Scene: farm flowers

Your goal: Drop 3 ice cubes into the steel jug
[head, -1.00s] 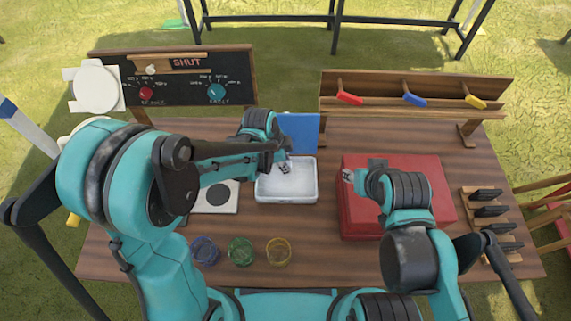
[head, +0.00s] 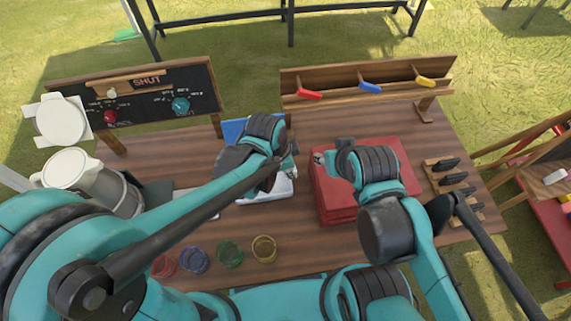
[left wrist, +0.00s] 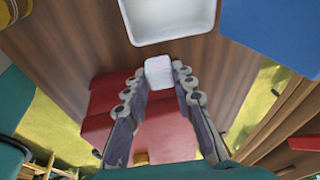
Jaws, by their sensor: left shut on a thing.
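My left gripper (head: 290,162) is above the right side of the white tray (head: 268,197). In the left wrist view the left gripper (left wrist: 159,77) is shut on a pale, translucent ice cube (left wrist: 158,70), held at its fingertips just off the tray's rim (left wrist: 170,40). Separate cubes inside the tray cannot be made out. The jug (head: 112,192), grey with a cream top and handle, stands at the table's left, partly hidden by my left arm; its opening cannot be seen. My right gripper (head: 324,159) is over the red box; its jaws are too small to read.
The red box (head: 335,196) stands right of the tray, and a blue panel (head: 236,130) is behind it. Several coloured rings, including a yellow one (head: 264,249), lie along the front. A chalkboard (head: 140,92) and a wooden rack (head: 370,85) line the back.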

